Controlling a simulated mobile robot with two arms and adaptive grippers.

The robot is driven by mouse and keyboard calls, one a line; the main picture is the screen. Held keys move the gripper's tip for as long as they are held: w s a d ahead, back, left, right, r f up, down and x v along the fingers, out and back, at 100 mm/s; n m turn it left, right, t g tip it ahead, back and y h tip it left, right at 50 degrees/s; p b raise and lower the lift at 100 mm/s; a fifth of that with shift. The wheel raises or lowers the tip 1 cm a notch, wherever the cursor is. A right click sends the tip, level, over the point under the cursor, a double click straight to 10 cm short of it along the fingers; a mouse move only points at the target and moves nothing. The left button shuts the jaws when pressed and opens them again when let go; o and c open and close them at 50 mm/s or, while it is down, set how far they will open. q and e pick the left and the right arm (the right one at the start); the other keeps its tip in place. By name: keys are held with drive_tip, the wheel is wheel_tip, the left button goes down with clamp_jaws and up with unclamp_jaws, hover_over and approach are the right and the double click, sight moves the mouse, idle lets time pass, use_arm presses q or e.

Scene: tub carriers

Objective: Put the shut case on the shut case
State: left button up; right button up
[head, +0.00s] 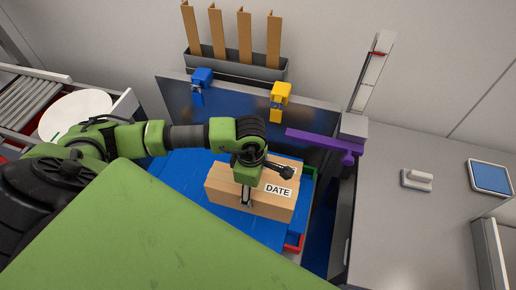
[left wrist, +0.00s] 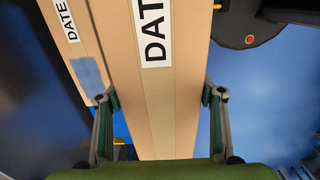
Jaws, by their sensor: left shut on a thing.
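My left gripper (head: 247,194) is shut on a brown cardboard case (head: 225,190) with a white DATE label, over a blue surface (head: 180,170) in the head view. In the left wrist view, the gripper (left wrist: 162,98) has one finger at each side of the held case (left wrist: 165,105), and its top looks shut. A second brown case (left wrist: 85,50) with a DATE label shows beside it at the upper left. I cannot tell whether the two touch or how they differ in height. In the head view the arm hides part of the cases. My right gripper is not in view.
A dark panel (head: 225,103) with blue (head: 202,76) and yellow (head: 280,92) fittings stands behind. A purple bar (head: 318,141) juts in at the right. A grey counter (head: 415,235) lies further right, mostly clear. A white round plate (head: 75,112) is at the left.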

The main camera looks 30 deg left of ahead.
use_arm(q)
drive_tip(key=shift+w+a+f+b, duration=0.65)
drive_tip(key=shift+w+b, duration=0.55)
drive_tip(key=shift+w, duration=1.55)
drive_tip(key=shift+w+a+f+b, duration=0.4)
drive_tip(key=shift+w+a+b, duration=0.6)
drive_tip(key=shift+w, duration=1.7)
drive_tip(key=shift+w+a+f+b, duration=0.5)
drive_tip(key=shift+w+b, duration=0.95)
drive_tip(key=shift+w, duration=1.3)
drive_tip(key=shift+d+f, duration=0.1)
drive_tip(key=shift+f, duration=0.1)
drive_tip(key=o, duration=2.1)
drive_tip(key=shift+s+f, duration=0.1)
drive_tip(key=shift+s, duration=0.05)
